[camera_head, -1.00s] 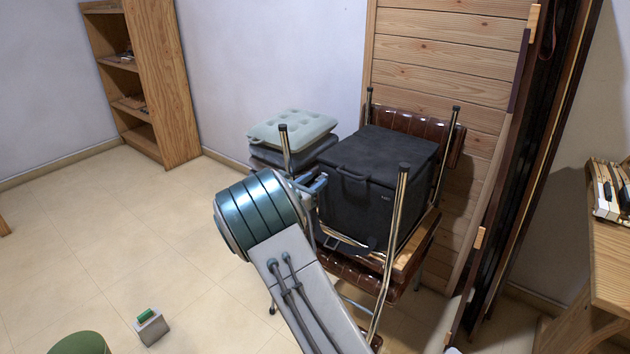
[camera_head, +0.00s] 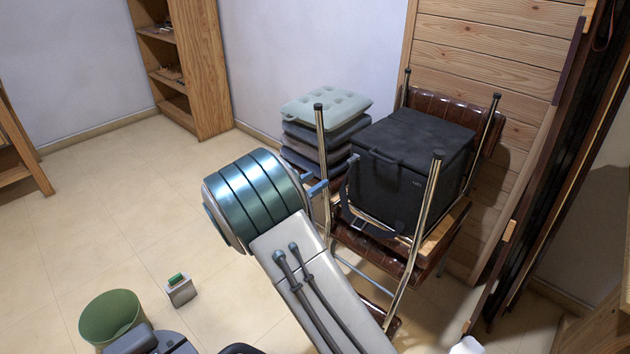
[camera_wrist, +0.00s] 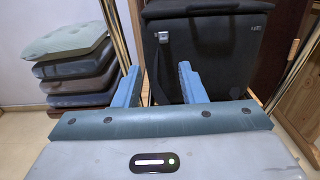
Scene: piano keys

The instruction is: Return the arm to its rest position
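My gripper (camera_wrist: 159,67) shows in the wrist view with its two blue fingers spread apart and nothing held between them. It faces a black box (camera_wrist: 215,58), which fills the view behind the fingers. In the head view, my bent arm, with a teal ribbed joint and a grey link, stands in front of the stacked chairs. A small blue part of my gripper (camera_head: 318,188) shows there beside a chair leg; the rest is hidden behind the arm.
The black box (camera_head: 412,165) sits on brown chairs (camera_head: 385,252) with upright metal legs, close to my arm. Stacked cushions (camera_head: 325,108) are beside it. A green bin (camera_head: 110,316) and a small grey container (camera_head: 181,291) stand on the floor. Floor at left is clear.

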